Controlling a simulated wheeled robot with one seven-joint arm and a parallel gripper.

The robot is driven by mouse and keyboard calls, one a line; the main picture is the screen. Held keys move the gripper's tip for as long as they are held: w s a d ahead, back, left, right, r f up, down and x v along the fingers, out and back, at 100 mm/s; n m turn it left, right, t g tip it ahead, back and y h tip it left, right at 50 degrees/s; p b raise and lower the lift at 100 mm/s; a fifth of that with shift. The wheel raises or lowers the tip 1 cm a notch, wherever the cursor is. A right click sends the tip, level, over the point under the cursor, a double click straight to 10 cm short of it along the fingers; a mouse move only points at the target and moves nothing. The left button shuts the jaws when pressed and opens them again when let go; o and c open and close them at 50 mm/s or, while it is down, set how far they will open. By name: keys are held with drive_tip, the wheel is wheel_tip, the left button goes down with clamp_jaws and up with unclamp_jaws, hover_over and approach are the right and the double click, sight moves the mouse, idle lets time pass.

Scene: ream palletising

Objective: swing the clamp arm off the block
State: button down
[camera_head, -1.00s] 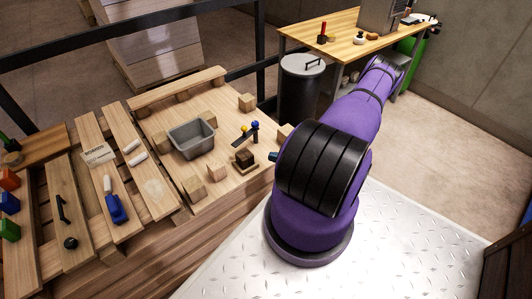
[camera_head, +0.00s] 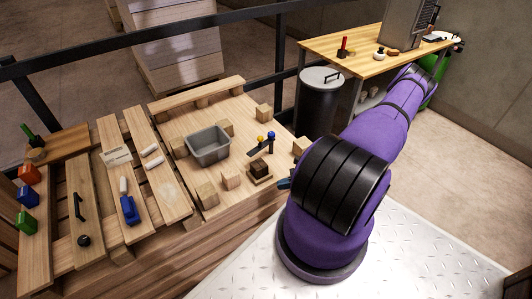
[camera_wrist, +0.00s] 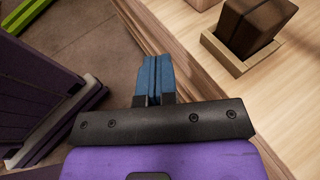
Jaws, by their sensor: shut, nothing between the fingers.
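The dark brown block (camera_head: 259,168) sits in a light wooden holder (camera_head: 262,179) near the pallet's front right edge. The clamp arm (camera_head: 258,147) is a dark bar just behind the block in the head view, near a yellow knob (camera_head: 261,138) and a blue knob (camera_head: 271,134). It is not visible in the wrist view. My gripper (camera_head: 284,183) is right of the block, apart from it. Its blue fingers (camera_wrist: 154,60) are shut and empty.
A grey bin (camera_head: 208,147) and several wooden cubes (camera_head: 230,179) stand around the block on the pallet. Another cube (camera_head: 301,146) is close behind my gripper. A black trash can (camera_head: 318,105) and a workbench (camera_head: 360,57) stand beyond. Open floor lies at right.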

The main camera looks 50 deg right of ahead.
drive_tip(key=w+d+r+n+h, duration=0.5)
drive_tip(key=d+r+n+h, duration=0.2)
drive_tip(key=h, duration=0.4)
drive_tip(key=shift+w+r+n, duration=0.25)
drive_tip(key=shift+r+n, duration=0.25)
drive_tip(key=shift+r, duration=0.3)
drive_tip(key=w+r+x, duration=0.1)
drive_tip(key=x, duration=1.2)
drive_tip(key=shift+w+r, duration=0.25)
drive_tip(key=shift+r, duration=0.1)
